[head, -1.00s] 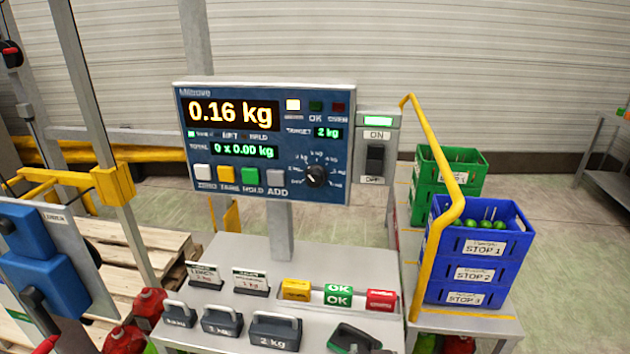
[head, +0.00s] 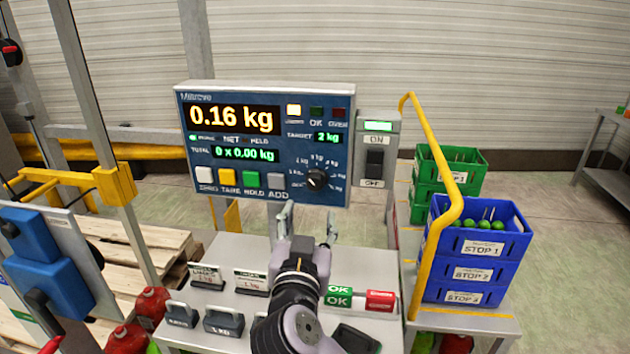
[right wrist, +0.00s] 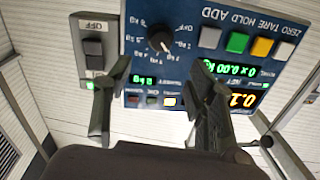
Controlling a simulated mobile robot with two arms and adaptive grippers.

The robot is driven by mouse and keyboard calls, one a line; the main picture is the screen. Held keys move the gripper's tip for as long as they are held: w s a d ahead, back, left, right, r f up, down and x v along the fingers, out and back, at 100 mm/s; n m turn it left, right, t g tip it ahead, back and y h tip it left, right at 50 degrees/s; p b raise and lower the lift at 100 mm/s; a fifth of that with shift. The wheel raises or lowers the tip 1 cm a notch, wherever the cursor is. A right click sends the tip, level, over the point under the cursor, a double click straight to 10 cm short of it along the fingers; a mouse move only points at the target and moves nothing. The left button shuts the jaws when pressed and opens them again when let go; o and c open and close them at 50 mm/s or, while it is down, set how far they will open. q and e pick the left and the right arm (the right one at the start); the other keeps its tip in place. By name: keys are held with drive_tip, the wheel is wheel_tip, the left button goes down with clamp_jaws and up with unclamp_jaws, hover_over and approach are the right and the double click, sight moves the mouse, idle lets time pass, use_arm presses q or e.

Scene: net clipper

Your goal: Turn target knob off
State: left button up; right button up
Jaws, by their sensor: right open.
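The target knob (head: 318,178) is a round black dial with a scale around it, at the lower right of the blue scale panel (head: 222,178). The display above it reads TARGET 2 kg. My right gripper (head: 308,217) is open and empty just below the knob in the head view, fingers pointing toward the panel. In the right wrist view the panel appears upside down, and the knob (right wrist: 160,39) lies between the lines of the two spread fingers, beyond their tips and apart from them. My left gripper is not in view.
A rocker switch (head: 375,160) marked ON and OFF is right of the panel, its green lamp lit. Coloured buttons (head: 250,180) sit left of the knob. Weights (head: 222,320) and signs stand on the bench below. A yellow rail (head: 437,150) and stacked crates (head: 525,245) are at the right.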

sight(315, 186)
drive_tip(key=w+p, duration=0.1)
drive_tip(key=w, duration=0.2)
drive_tip(key=w+p, duration=0.1)
drive_tip(key=w, duration=0.2)
drive_tip(key=w+d+p, duration=0.1)
drive_tip(key=w, duration=0.3)
drive_tip(key=shift+r, duration=0.1)
drive_tip(key=shift+w+p, duration=0.3)
drive_tip(key=shift+w, duration=0.4)
drive_tip(key=c, duration=1.1)
drive_tip(key=shift+f, duration=0.2)
drive_tip(key=shift+c, duration=0.2)
